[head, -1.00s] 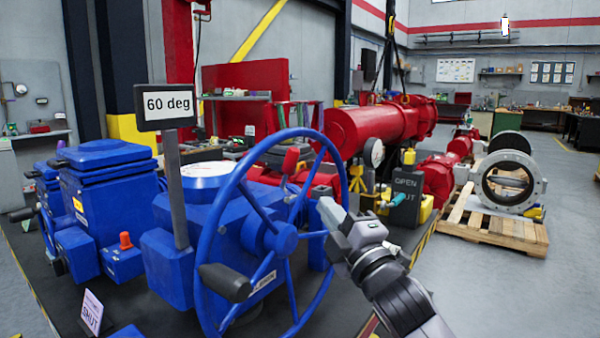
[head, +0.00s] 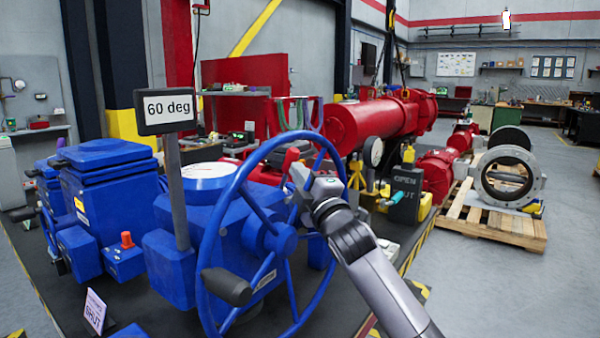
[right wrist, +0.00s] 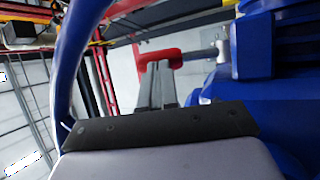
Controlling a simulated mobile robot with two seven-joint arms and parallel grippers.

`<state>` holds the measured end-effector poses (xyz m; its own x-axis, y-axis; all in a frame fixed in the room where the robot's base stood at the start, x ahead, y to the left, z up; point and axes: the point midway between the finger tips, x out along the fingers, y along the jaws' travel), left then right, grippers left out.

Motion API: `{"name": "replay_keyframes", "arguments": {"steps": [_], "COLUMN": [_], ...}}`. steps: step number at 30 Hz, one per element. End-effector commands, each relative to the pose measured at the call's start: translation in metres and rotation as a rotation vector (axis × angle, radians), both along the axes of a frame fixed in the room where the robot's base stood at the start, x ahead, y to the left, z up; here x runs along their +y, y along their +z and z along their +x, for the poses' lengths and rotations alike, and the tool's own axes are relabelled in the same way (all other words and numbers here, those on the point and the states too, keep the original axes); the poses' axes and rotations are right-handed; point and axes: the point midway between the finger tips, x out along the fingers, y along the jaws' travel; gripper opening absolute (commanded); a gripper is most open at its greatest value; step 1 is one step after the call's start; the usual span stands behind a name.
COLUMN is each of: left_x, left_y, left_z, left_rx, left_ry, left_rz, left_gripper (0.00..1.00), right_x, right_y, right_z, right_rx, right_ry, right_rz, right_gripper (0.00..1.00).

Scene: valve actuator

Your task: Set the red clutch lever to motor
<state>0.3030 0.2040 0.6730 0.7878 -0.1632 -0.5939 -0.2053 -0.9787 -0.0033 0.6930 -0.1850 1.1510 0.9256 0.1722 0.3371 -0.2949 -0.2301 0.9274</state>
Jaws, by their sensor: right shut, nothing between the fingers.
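The red clutch lever (head: 291,157) stands behind the upper right part of the blue handwheel (head: 213,228) on the blue actuator (head: 160,254). My left gripper is not in view.
The handwheel rim and spokes are close around my right gripper; the rim also passes left of it in the wrist view (right wrist: 72,65). A "60 deg" sign (head: 167,108) stands on a post. A black OPEN/SHUT box (head: 405,196) is to the right. Open floor lies further right.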

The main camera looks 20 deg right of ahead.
Motion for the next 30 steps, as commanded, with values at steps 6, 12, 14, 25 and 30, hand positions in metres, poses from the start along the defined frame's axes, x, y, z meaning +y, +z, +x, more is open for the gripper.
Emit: {"name": "replay_keyframes", "arguments": {"steps": [6,12,14,25,30], "left_x": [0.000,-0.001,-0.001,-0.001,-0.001], "left_y": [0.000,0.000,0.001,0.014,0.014], "left_z": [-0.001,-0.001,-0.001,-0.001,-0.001], "left_rx": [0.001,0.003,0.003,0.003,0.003], "left_ry": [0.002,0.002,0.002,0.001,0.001], "left_rz": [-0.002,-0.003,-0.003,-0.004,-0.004], "left_gripper": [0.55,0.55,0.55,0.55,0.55], "right_x": [0.000,0.000,0.001,0.013,0.012], "right_y": [0.001,0.001,0.003,0.018,0.018], "right_z": [0.002,0.002,0.003,0.018,0.017], "right_rx": [-0.001,0.000,0.000,-0.001,-0.001], "right_ry": [0.000,0.000,0.000,0.001,0.000], "right_rz": [0.000,0.000,0.000,0.000,0.000], "right_gripper": [0.00,0.00,0.00,0.00,0.00]}}
